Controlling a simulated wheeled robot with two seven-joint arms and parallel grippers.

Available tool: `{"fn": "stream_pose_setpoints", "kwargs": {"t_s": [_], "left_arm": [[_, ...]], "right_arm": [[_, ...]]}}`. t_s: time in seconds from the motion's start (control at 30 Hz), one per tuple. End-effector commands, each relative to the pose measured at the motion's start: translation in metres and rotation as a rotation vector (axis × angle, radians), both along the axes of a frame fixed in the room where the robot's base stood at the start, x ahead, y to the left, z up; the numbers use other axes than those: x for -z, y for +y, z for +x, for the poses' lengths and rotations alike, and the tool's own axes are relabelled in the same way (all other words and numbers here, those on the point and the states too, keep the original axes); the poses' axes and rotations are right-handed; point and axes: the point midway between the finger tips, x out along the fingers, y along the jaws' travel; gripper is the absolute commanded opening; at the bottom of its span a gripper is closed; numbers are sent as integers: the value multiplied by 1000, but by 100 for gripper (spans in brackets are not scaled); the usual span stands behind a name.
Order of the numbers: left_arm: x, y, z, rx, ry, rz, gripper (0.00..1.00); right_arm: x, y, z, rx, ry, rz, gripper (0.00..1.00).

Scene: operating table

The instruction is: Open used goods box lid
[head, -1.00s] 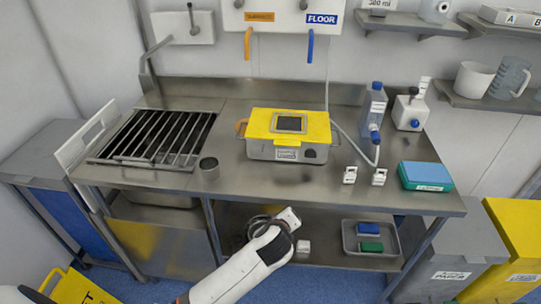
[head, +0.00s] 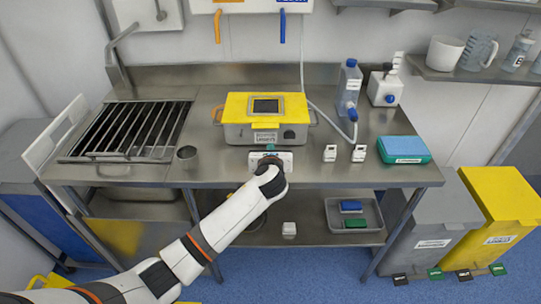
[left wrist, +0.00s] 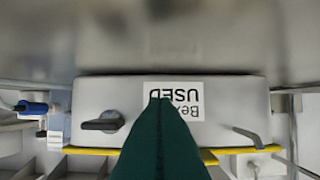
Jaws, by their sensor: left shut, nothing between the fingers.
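The used goods box (head: 235,131) is a grey box with a closed yellow lid (head: 236,106) and a dark window in its top. It stands on the steel table. In the left wrist view its grey front (left wrist: 230,100) appears upside down, with a white "USED" label, a black knob (left wrist: 102,122) and the lid's yellow edge (left wrist: 240,150). My left gripper (head: 268,149) is just in front of the box's front, shut and empty. Its dark green fingers (left wrist: 161,101) overlap the label in the left wrist view; contact cannot be told. My right gripper is not in view.
Two small white blocks (head: 344,153), a blue-capped bottle (head: 347,90) and a blue-green box (head: 403,150) are right. A shelf with a tray (head: 352,229) lies below.

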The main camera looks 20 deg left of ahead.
Motion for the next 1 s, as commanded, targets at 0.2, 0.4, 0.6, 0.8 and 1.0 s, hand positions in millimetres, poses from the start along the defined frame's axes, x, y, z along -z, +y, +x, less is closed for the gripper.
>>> {"fn": "stream_pose_setpoints", "kwargs": {"t_s": [0.2,0.4,0.6,0.8,1.0], "left_arm": [[-9,6,24,1,-4,-3,0],[-28,6,23,2,-1,-1,0],[-32,7,22,1,-1,1,0],[-32,7,22,1,-1,1,0],[-36,7,22,1,6,-1,0]], "right_arm": [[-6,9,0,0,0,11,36],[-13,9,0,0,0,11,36],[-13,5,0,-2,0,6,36],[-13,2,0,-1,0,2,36],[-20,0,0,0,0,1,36]]}}
